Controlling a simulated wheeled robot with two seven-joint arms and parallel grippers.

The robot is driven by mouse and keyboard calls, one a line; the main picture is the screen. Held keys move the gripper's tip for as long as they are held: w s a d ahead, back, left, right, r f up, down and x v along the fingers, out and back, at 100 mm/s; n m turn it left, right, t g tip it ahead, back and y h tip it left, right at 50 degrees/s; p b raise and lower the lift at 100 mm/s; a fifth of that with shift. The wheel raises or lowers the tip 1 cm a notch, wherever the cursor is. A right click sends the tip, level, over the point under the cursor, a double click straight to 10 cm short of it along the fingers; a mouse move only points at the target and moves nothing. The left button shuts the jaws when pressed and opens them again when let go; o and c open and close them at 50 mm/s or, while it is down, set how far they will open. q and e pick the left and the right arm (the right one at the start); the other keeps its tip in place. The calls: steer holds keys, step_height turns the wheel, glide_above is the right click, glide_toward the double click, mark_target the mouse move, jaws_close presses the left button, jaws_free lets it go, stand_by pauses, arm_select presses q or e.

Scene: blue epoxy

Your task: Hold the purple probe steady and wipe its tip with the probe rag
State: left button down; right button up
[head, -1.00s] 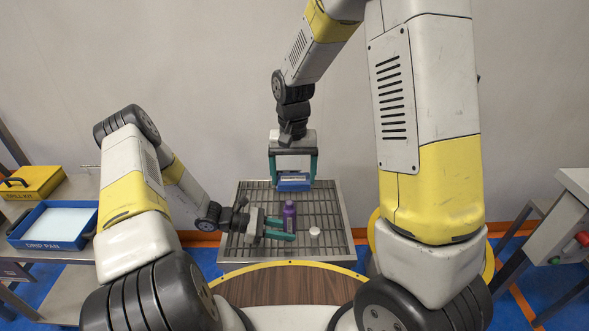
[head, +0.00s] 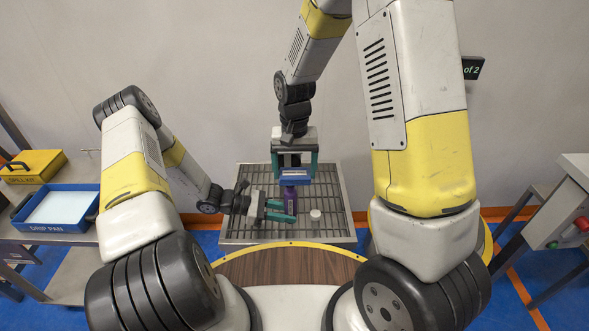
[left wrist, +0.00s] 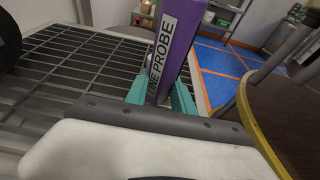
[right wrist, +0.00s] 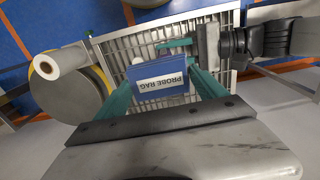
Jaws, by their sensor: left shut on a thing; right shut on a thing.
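The purple probe (head: 289,194) stands upright over the grated tray (head: 334,237). My left gripper (head: 280,212) is shut on it from the left; in the left wrist view, its teal fingers flank the labelled purple shaft (left wrist: 178,38). The blue probe rag (head: 295,177) is in my right gripper (head: 295,168), which points down from above and is shut on it. In the head view the rag overlaps the probe's top, so the tip is hidden and I cannot tell whether they touch. The right wrist view shows the rag's label (right wrist: 161,80) between the teal fingers.
A small white round object (head: 315,215) sits on the grate right of the probe. A blue drip pan (head: 62,226) and a yellow spill kit (head: 32,166) are on the left bench. A wooden round surface (head: 290,268) with a yellow rim lies in front of the tray.

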mark_target(288, 173)
steer(key=shift+f, duration=1.25)
stand_by(0.5)
steer(key=shift+a, duration=0.1)
steer(key=shift+a, duration=0.75)
steer(key=shift+d, duration=0.15)
steer(key=shift+d, duration=1.5)
steer(key=shift+a, duration=0.15)
steer(key=shift+a, duration=1.5)
